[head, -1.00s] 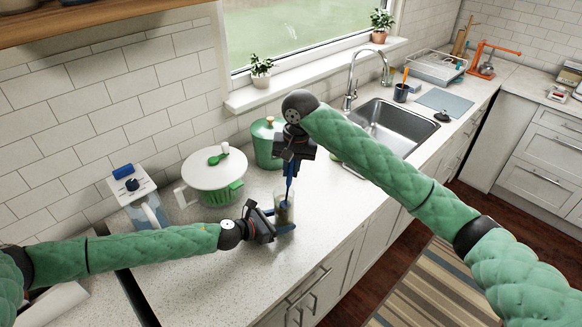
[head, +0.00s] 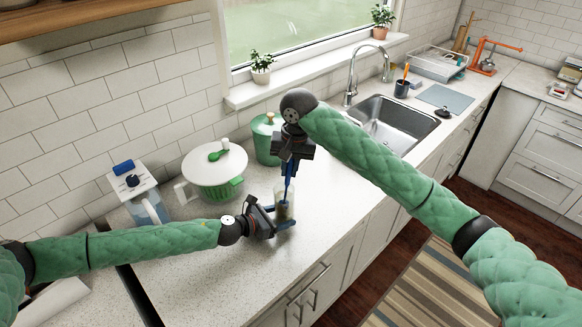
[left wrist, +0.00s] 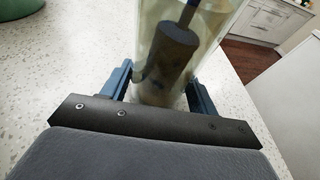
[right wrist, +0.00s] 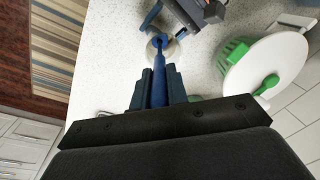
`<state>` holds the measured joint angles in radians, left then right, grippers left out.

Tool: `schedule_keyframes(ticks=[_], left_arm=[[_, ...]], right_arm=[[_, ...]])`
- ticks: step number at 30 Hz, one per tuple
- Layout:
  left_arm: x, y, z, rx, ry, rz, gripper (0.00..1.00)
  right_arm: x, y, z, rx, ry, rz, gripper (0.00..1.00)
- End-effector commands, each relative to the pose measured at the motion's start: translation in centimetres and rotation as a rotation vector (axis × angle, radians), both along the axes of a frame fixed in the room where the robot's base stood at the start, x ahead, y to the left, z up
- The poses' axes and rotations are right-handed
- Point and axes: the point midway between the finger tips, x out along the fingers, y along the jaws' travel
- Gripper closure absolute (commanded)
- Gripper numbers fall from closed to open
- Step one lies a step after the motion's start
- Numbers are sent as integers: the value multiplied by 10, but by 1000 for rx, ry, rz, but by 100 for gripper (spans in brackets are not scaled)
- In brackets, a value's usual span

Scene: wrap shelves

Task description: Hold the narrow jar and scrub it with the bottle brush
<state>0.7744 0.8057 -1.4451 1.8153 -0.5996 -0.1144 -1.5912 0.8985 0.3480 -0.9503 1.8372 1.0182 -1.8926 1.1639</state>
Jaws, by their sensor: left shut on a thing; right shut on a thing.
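The narrow jar (head: 280,197) is a clear, upright glass on the counter, with cloudy smears on its wall in the left wrist view (left wrist: 210,18). My left gripper (head: 283,221) is shut around its lower part from the side. The bottle brush (head: 288,184) has a blue handle and a dark grey head. The head (left wrist: 170,55) is inside the jar. My right gripper (head: 288,163) is above the jar, shut on the brush handle, which points down into the jar's mouth; the handle also shows in the right wrist view (right wrist: 159,80).
A white-lidded green salad spinner (head: 214,166) and a green canister (head: 267,140) stand behind the jar. A white and blue appliance (head: 135,185) is at the left. The sink (head: 395,128) is at the right. The counter's front edge is close to the jar.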

Motion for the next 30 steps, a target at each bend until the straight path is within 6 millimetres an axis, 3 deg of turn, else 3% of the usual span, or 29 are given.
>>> schedule_keyframes(ticks=[13, 30], left_arm=[[0, 0, 0, 0, 0, 0, 53], [0, 0, 0, 0, 0, 0, 53]], right_arm=[[-3, 5, 4, 1, -1, 1, 100], [-3, 5, 44, 1, 0, 1, 100]])
